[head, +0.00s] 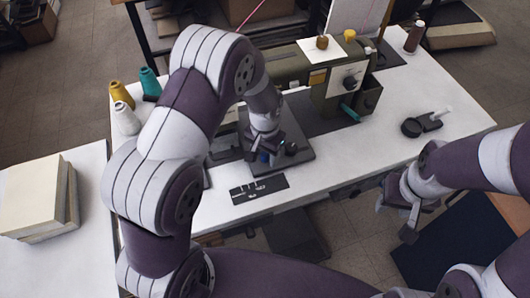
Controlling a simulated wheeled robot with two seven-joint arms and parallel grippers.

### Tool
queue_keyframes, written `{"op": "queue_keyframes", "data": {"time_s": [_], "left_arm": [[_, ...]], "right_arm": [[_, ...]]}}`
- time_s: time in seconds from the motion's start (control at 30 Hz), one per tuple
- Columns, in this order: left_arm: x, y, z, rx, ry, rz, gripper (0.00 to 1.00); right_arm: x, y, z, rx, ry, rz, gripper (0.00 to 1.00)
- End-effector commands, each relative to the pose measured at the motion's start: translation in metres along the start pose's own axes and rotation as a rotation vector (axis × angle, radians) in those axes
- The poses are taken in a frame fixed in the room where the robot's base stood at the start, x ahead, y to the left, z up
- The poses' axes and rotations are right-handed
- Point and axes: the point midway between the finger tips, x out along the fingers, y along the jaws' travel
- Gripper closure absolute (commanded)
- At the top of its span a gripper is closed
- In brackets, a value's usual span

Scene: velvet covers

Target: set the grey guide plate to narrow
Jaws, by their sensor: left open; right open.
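A dark grey plate (299,164), apparently the guide plate, lies flat on the white table in front of the olive sewing machine (320,85). My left gripper (268,157) is open, pointing down over the plate; I cannot tell whether it touches it. A small dark knob (291,148) stands on the plate, just right of the gripper. My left arm hides part of the plate and the machine. A black strip with white marks (259,189) lies in front of the plate; its marks are too small to read. My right gripper (405,216) is open and empty, off the table's front edge.
Yellow (120,94), teal (150,81) and white (126,118) thread cones stand at the table's left. Stacked pale boards (37,197) lie at far left. The table's front right is clear.

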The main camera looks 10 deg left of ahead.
Motion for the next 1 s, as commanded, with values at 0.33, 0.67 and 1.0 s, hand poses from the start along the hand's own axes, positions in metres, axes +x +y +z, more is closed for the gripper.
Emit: {"op": "queue_keyframes", "data": {"time_s": [0.33,0.67,1.0], "left_arm": [[0.0,0.0,0.0,0.0,0.0,0.0,1.0],[-0.003,-0.018,0.023,-0.004,-0.003,0.0,1.0],[-0.001,-0.025,0.032,-0.001,-0.001,0.0,1.0]], "right_arm": [[0.0,0.0,0.0,0.0,0.0,0.0,0.57],[-0.01,0.0,-0.001,0.0,0.0,0.0,0.57],[-0.01,0.0,-0.001,0.0,0.0,0.0,0.57]]}}
